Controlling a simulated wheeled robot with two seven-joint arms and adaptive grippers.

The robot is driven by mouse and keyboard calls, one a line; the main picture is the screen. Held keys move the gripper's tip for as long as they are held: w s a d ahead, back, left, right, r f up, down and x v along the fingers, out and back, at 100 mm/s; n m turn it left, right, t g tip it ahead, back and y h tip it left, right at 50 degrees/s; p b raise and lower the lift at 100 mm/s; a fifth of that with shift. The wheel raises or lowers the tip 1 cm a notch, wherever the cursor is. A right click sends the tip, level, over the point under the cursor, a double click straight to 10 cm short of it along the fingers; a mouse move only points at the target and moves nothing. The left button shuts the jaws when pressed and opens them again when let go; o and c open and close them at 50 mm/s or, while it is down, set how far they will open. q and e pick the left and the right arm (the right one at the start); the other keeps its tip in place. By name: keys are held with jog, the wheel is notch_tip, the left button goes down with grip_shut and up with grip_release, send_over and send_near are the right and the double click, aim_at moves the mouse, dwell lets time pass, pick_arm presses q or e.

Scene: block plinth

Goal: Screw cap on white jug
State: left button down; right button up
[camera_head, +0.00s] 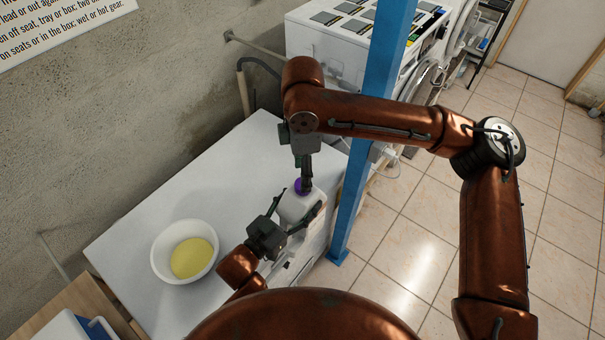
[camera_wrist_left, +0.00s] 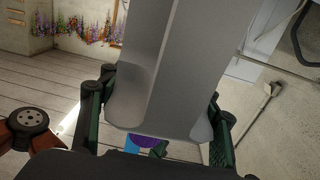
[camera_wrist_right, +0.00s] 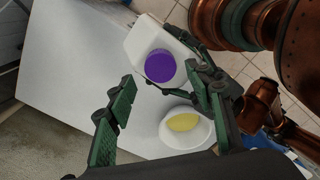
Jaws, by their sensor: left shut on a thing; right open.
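The white jug (camera_head: 293,207) stands near the right edge of the white table, with a purple cap (camera_head: 299,186) at its top. My left gripper (camera_head: 296,214) is shut around the jug's body; the left wrist view shows the jug (camera_wrist_left: 165,65) between its fingers. My right gripper (camera_head: 306,182) points down beside the cap, partly hiding it. In the right wrist view the cap (camera_wrist_right: 160,66) sits at the top of the jug (camera_wrist_right: 150,36), and the right fingers are spread, with nothing held. I cannot tell how tightly the cap sits.
A white bowl (camera_head: 159,257) with a yellow thing (camera_head: 191,257) inside stands on the white table (camera_head: 195,185), left of the jug. A blue post (camera_head: 364,130) rises close to the right of the jug. The table's back left is clear.

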jog(key=shift+r, duration=0.1)
jog(key=shift+c, duration=0.3)
notch_tip(320, 180, up, 3)
jog(key=n, duration=0.3)
jog(key=shift+r+n, duration=0.15)
jog(key=shift+n, duration=0.25)
jog(key=shift+f, duration=4.05)
jog(key=c, duration=1.2)
jog(key=o, duration=1.3)
jog(key=shift+o, duration=0.2)
jog(key=shift+r, duration=0.1)
